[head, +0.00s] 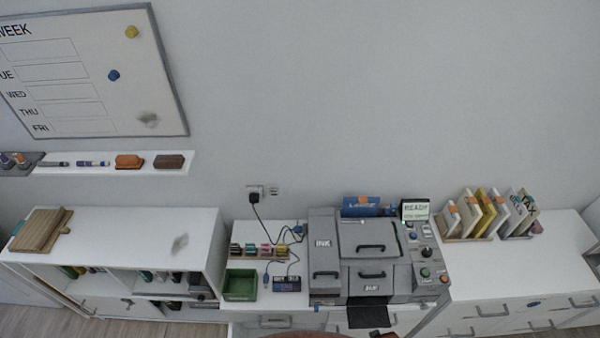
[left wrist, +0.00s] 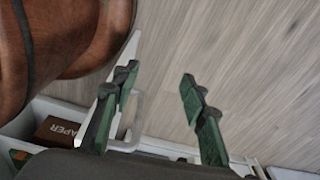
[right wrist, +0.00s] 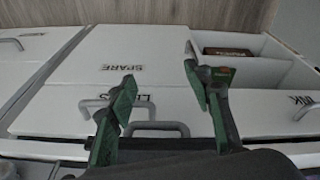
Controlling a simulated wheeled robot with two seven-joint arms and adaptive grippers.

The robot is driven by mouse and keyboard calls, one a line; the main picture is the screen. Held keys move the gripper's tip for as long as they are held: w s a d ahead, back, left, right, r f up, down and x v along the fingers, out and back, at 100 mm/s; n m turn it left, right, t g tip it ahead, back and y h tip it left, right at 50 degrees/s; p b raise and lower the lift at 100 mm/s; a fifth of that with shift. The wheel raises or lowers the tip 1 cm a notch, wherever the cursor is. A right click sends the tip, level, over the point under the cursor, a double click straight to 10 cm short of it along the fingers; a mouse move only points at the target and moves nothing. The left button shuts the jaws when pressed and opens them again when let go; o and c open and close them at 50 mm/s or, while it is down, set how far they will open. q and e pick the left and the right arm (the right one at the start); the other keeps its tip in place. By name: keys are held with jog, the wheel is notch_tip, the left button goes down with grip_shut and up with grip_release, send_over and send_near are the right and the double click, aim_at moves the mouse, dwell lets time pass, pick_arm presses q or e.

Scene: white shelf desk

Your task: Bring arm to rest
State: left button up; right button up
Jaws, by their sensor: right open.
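My left gripper (left wrist: 158,76) shows in the left wrist view with its two green-and-black fingers apart and nothing between them. White drawer fronts and pale wood floor lie behind it. My right gripper (right wrist: 158,74) shows in the right wrist view, also open and empty. Behind its fingers is a white drawer unit (right wrist: 80,85) with grey handles and a label reading SPARE. Neither gripper shows in the head view.
In the head view, a grey machine (head: 360,262) stands on the white desk, with a green bin (head: 240,285) left of it. A shelf unit (head: 140,235) stands further left. File holders (head: 485,215) sit right. A whiteboard (head: 85,70) hangs upper left.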

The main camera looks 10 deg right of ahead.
pick_arm(q)
notch_tip(320, 180, down, 9)
jog(key=b, duration=0.8)
jog(key=shift+s+f, duration=0.15)
jog(key=shift+s, duration=0.3)
pick_arm(e)
jog(key=s+f, duration=1)
jog(key=f, duration=0.5)
jog(key=s+f+g, duration=0.1)
jog(key=s+f, duration=1)
jog(key=f, duration=0.5)
jog(key=shift+s+a+n+g, duration=0.2)
jog(key=shift+s+n+g, duration=0.1)
jog(key=shift+n, duration=0.1)
pick_arm(q)
jog(key=shift+c, duration=0.4)
pick_arm(e)
jog(key=shift+c, duration=0.4)
